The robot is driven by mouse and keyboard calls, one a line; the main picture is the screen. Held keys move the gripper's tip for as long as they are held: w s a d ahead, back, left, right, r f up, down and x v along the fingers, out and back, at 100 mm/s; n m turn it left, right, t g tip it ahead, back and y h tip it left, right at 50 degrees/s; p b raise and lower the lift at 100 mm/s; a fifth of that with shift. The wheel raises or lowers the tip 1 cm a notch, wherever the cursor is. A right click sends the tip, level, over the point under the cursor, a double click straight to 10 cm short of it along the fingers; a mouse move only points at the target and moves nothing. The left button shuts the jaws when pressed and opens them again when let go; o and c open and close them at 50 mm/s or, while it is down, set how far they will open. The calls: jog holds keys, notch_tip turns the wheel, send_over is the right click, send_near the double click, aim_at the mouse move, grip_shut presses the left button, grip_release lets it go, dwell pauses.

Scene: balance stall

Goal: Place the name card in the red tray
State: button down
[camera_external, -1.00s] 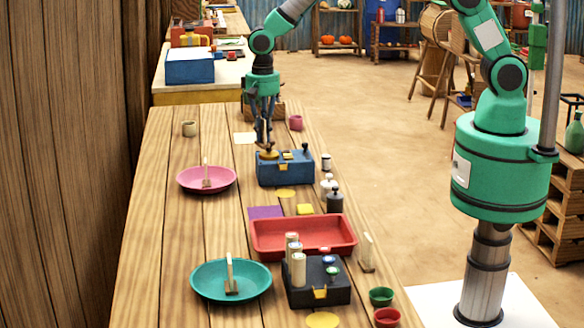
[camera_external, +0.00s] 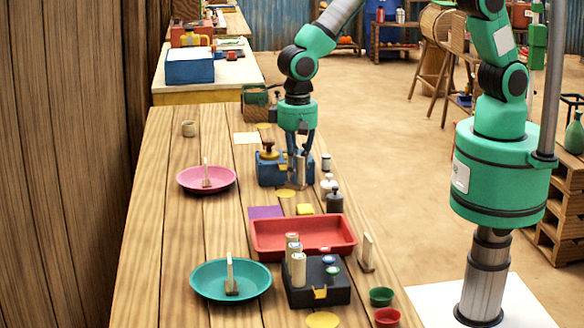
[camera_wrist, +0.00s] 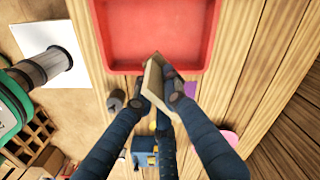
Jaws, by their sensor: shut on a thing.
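The red tray (camera_external: 318,252) lies on the wooden table in front of the blue box, and looks empty. It also fills the top of the wrist view (camera_wrist: 120,67). My gripper (camera_external: 300,158) is shut on a beige upright card (camera_wrist: 152,82), which I take for the name card. In the outside view the card (camera_external: 301,172) hangs below the fingers, in front of the blue box. It is behind the tray, not over it. In the wrist view the card's tip overlaps the tray's near edge. A similar card (camera_external: 367,254) stands right of the tray.
A blue box (camera_external: 270,172) stands partly behind my gripper. Shakers (camera_external: 335,201) stand at its right. A dark box with cylinders (camera_external: 328,292) stands against the tray's front. Pink (camera_external: 190,181) and teal (camera_external: 212,285) plates, each with an upright piece, are at left.

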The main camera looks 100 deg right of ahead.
jog(key=s+a, duration=0.1)
jog(key=a, duration=0.2)
send_over(303, 244)
notch_tip(303, 244, down, 5)
jog(key=shift+f, duration=0.1)
jog(key=shift+f, duration=0.1)
jog(key=shift+f+b, duration=0.4)
jog(key=shift+f, duration=2.6)
jog(key=shift+f, duration=1.85)
jog(key=shift+f+b, duration=0.15)
jog(key=shift+b, duration=0.15)
